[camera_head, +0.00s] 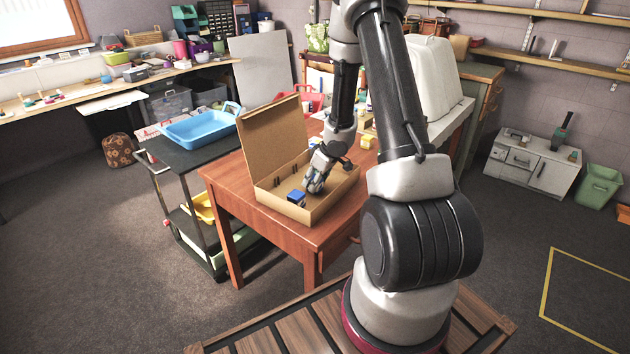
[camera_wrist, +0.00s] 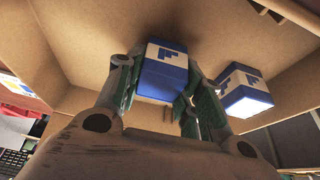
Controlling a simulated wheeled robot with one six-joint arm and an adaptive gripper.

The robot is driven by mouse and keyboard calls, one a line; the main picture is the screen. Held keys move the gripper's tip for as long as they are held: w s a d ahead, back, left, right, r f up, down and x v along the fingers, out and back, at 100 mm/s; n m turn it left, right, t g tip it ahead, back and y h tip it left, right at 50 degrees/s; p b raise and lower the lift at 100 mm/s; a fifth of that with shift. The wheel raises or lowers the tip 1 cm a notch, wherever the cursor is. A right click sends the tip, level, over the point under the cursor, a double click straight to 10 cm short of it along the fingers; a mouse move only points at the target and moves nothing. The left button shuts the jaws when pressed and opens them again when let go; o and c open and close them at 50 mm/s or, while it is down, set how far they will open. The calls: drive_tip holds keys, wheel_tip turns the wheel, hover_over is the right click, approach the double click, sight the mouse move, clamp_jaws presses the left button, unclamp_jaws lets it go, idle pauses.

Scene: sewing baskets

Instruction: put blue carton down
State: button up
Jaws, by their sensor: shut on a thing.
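An open cardboard box (camera_head: 318,212) sits on the brown wooden table with its lid (camera_head: 262,142) raised. My gripper (camera_head: 309,187) reaches down inside this box. In the wrist view my gripper (camera_wrist: 162,92) is shut on a blue carton (camera_wrist: 163,72) with a white band and a blue mark. The held carton is between the two fingers; whether its base touches the box floor I cannot tell. A second blue and white carton (camera_wrist: 243,92) is beside it, apart from the fingers. A blue carton (camera_head: 297,197) shows in the box left of the gripper in the head view.
A black cart (camera_head: 190,155) with a blue tray (camera_head: 197,128) stands left of the table. The box walls and raised lid surround my gripper closely. Small yellow items (camera_head: 367,141) lie on the table behind the box.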

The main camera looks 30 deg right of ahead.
drive_tip(key=o, duration=1)
drive_tip(key=shift+f, duration=0.1)
drive_tip(key=s+d+r+m+t+h, duration=0.1)
drive_tip(key=d+r+h, duration=0.15)
drive_tip(key=r, duration=0.95)
drive_tip(key=s+d+r+t+h, duration=0.1)
drive_tip(key=d+r+t, duration=0.15)
drive_tip(key=r, duration=0.95)
drive_tip(key=s+d+r+m+h, duration=0.25)
drive_tip(key=s+r, duration=0.35)
drive_tip(key=r, duration=0.5)
drive_tip(key=s+a+g+y, duration=0.1)
drive_tip(key=s+a+y, duration=0.1)
drive_tip(key=s+a, duration=0.5)
drive_tip(key=s+a+f+m+g+y, duration=0.1)
drive_tip(key=s+a, duration=0.6)
drive_tip(key=s, duration=0.9)
drive_tip(key=shift+a+f+g+y, duration=0.3)
drive_tip(key=shift+a+g+y, duration=0.1)
drive_tip(key=shift+g+y, duration=0.25)
